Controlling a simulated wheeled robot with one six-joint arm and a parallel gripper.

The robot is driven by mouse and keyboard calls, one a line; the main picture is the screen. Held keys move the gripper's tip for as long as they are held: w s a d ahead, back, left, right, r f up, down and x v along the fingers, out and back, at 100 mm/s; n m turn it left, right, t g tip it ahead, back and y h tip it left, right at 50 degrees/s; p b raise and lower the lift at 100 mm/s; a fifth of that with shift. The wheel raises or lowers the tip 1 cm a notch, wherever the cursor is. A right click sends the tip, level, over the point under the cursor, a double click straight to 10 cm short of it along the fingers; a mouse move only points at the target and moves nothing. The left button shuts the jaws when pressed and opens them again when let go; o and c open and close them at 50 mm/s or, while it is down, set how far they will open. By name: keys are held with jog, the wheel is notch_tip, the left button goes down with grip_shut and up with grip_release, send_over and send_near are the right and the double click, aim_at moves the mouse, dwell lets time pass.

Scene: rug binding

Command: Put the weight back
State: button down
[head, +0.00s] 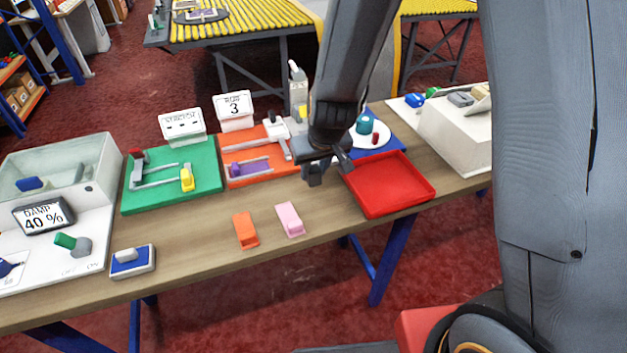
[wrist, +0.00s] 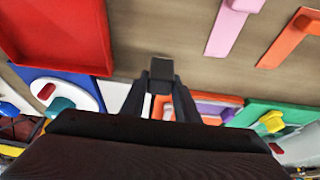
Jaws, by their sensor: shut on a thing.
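My gripper (head: 316,172) is above the table, between the orange board and the red tray in the head view. It is shut on a small dark grey block, probably the weight, which shows between the fingertips in the wrist view (wrist: 161,76). The block is held clear of the tabletop as far as I can tell. In the head view the fingers mostly hide it. No other weight can be made out clearly.
The red tray (head: 422,193) is empty, right of my gripper. A blue board (head: 389,149) carries a white disc. The orange board (head: 262,136) and green board (head: 205,186) hold fixtures. Pink (head: 290,218) and orange (head: 245,230) pieces lie in front; bare wood surrounds them.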

aim_at(314, 178)
jog(key=shift+f+b, duration=1.05)
jog(key=shift+f, duration=0.35)
jog(key=shift+f, duration=0.2)
jog(key=c, duration=1.4)
grip_release()
jog(key=shift+o, duration=0.2)
jog(key=shift+r, duration=0.15)
jog(key=p+v, duration=0.9)
jog(key=v, duration=0.3)
jog(key=s+d+r+m+g, duration=0.1)
jog(key=s+d+r, duration=0.3)
jog(key=d, duration=0.3)
jog(key=s+d+r+m+g+h, duration=0.1)
jog(key=s+d+r+m, duration=0.1)
jog(key=s+d+r, duration=0.2)
jog(key=s+d, duration=0.2)
jog(key=shift+s+d, duration=0.4)
